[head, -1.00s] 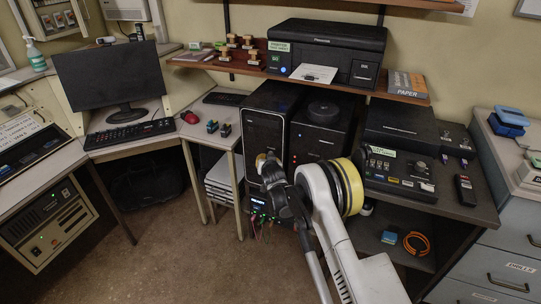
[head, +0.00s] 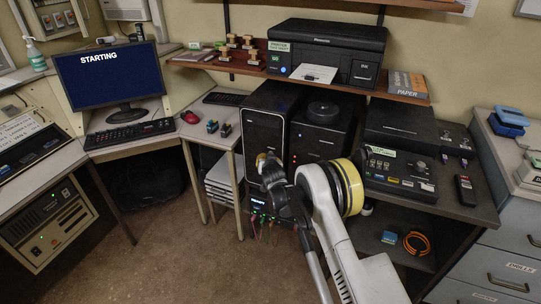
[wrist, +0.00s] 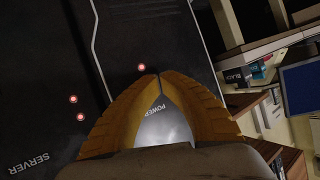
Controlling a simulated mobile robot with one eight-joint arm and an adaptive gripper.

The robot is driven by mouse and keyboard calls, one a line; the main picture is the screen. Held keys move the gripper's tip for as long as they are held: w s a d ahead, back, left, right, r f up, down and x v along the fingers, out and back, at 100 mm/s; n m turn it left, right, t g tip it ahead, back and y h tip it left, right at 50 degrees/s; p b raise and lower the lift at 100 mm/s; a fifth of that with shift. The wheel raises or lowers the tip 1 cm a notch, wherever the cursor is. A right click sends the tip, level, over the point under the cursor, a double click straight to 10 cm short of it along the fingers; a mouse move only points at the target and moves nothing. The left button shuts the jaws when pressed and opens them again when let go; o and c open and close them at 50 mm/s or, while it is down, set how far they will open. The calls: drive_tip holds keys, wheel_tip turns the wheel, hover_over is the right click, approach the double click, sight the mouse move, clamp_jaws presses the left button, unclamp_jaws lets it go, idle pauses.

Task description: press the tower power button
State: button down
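The black tower (head: 264,135) with silver trim stands upright in the middle of the head view. Its dark front panel (wrist: 150,25) fills the top of the wrist view. My gripper (head: 264,158) is at the tower's front. In the wrist view my gripper (wrist: 157,77) has its two yellow fingers together at the tips, holding nothing visible. A POWER label (wrist: 154,107) shows between the fingers. A small red light (wrist: 141,68) glows just beside the tips. I cannot make out the button itself or whether the tips touch it. The monitor (head: 110,76) is lit blue and reads STARTING.
The black server box (head: 318,138) stands close right of the tower; its SERVER label (wrist: 29,163) and two red lights show in the wrist view. A control panel (head: 400,172) sits farther right. A shelf with a printer (head: 325,50) hangs above.

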drive_tip(key=shift+s+a, duration=0.2)
drive_tip(key=shift+s, duration=0.35)
drive_tip(key=shift+s+a, duration=0.3)
drive_tip(key=shift+s, duration=0.5)
drive_tip(key=shift+s+a, duration=0.25)
drive_tip(key=shift+s, duration=0.55)
drive_tip(key=shift+s+a, duration=0.3)
drive_tip(key=shift+s, duration=0.5)
wheel_tip(320, 180, up, 8)
drive_tip(key=p, duration=0.3)
drive_tip(key=shift+r, duration=0.1)
